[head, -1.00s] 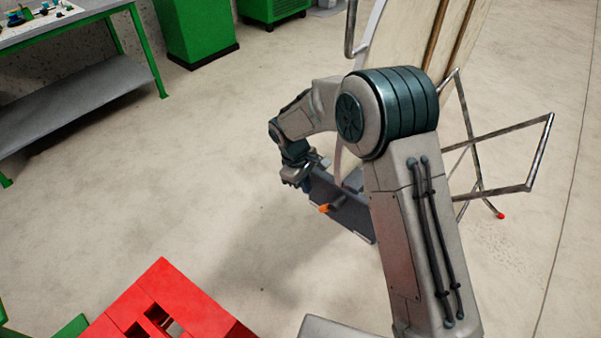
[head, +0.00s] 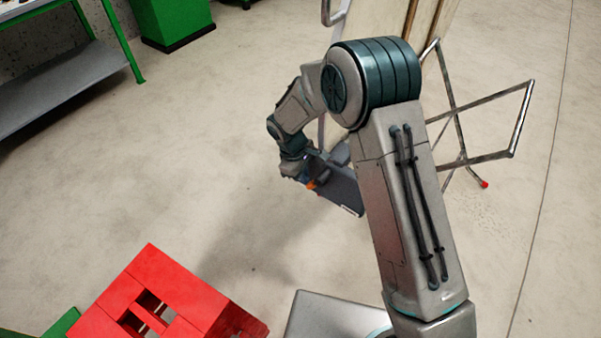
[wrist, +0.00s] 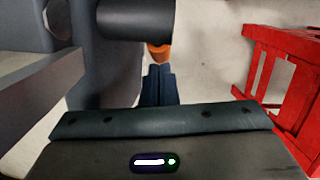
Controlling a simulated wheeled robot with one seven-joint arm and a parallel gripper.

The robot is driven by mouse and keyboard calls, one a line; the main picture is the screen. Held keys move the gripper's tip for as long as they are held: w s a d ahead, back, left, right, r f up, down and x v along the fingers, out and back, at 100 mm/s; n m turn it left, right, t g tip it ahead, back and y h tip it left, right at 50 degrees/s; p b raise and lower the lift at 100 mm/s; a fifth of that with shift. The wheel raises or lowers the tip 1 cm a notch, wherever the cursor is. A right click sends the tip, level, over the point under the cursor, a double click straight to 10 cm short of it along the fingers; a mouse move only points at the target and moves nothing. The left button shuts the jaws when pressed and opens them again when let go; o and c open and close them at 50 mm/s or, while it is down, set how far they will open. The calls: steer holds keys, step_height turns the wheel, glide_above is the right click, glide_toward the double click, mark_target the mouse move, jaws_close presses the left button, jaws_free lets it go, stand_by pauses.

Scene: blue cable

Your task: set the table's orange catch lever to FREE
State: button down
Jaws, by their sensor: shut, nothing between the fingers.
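The orange catch lever (head: 311,185) shows as a small orange tip by a dark grey panel (head: 342,192) beside the folded table (head: 396,40). In the wrist view the orange tip (wrist: 159,52) sticks out from under a dark cylinder (wrist: 135,18). My gripper (head: 300,178) is right at the lever in the head view, partly hidden by my own wrist. In the wrist view its fingers (wrist: 158,70) are together and empty, with their tips just below the orange tip. I cannot tell whether they touch it. Any lever markings are not readable.
A red slatted stand (head: 165,300) is at the lower left; it also shows at the right of the wrist view (wrist: 290,75). Metal tube legs (head: 500,155) reach out at the right. A green-framed bench (head: 60,85) is far left. Floor between is clear.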

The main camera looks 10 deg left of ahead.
steer(key=shift+d+f, duration=0.1)
steer(key=shift+f, duration=0.2)
steer(key=a+r+p, duration=0.2)
steer(key=a+r, duration=0.4)
steer(key=r, duration=0.5)
steer(key=shift+w+a+r, duration=0.15)
steer(key=shift+w+a, duration=0.05)
steer(key=shift+a, duration=0.2)
steer(key=shift+s+d+r+b, duration=0.2)
steer(key=shift+d+r+b, duration=0.1)
steer(key=shift+r+b, duration=0.25)
steer(key=shift+s+d+r+b, duration=0.2)
steer(key=shift+d+r+b, duration=0.15)
steer(key=shift+r, duration=0.2)
